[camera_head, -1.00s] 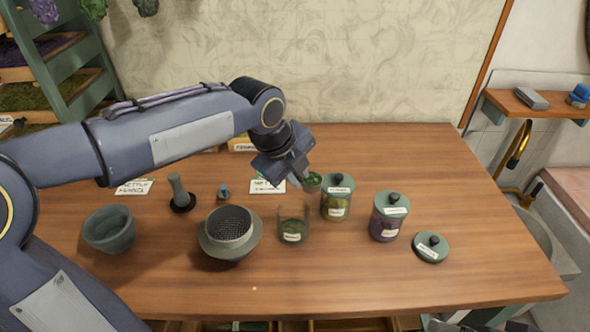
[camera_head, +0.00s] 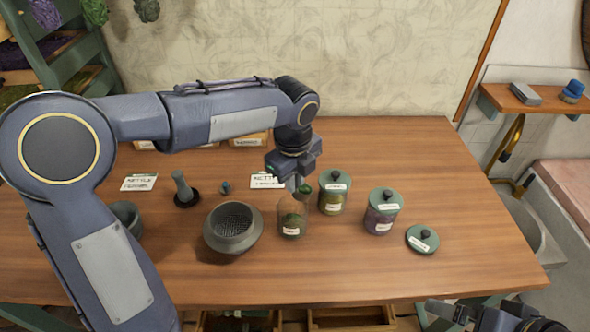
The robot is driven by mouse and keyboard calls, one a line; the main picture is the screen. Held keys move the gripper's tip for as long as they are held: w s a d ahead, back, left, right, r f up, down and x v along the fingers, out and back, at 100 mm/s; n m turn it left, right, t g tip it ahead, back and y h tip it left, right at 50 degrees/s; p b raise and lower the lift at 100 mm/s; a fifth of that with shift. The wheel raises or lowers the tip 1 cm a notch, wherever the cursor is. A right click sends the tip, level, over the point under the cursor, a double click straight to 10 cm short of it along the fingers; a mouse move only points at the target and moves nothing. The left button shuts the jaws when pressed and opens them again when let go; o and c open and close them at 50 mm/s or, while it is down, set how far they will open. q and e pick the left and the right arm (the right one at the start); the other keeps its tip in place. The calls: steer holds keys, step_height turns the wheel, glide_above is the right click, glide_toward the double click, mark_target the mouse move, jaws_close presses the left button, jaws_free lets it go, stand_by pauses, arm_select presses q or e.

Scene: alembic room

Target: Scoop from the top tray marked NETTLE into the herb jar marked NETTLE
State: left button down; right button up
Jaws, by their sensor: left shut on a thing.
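My left gripper (camera_head: 294,182) points down over the open glass jar (camera_head: 292,218), which holds green herb and has a white label too small to read. The gripper is shut on a small scoop (camera_head: 305,188) with green in it, just above the jar's rim; the fingers partly hide it. A loose green lid (camera_head: 422,239) lies on the table at the right. The trays (camera_head: 40,55) stand in a green rack at the upper left, partly cut off; no NETTLE mark is readable there. Part of my right arm shows at the bottom right, its jaws unclear (camera_head: 490,318).
Two lidded jars, one yellow-green (camera_head: 332,200) and one purple (camera_head: 381,217), stand right of the open jar. A grey sieve bowl (camera_head: 232,228) stands left of it. The table's right front is clear.

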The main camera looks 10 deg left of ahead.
arm_select(q)
steer(key=shift+r+g+y+p, duration=0.2)
steer(key=shift+g+y+p, duration=1)
steer(key=shift+p, duration=1.15)
steer(key=g+y+p, duration=0.2)
steer(key=p, duration=0.4)
steer(key=shift+f+g+y+p, duration=0.1)
steer(key=shift+g+y+p, duration=0.3)
steer(key=shift+p, duration=0.3)
steer(key=shift+f, duration=0.2)
steer(key=shift+r+g+y, duration=0.1)
steer(key=shift+g+y, duration=0.4)
steer(key=shift+r, duration=0.15)
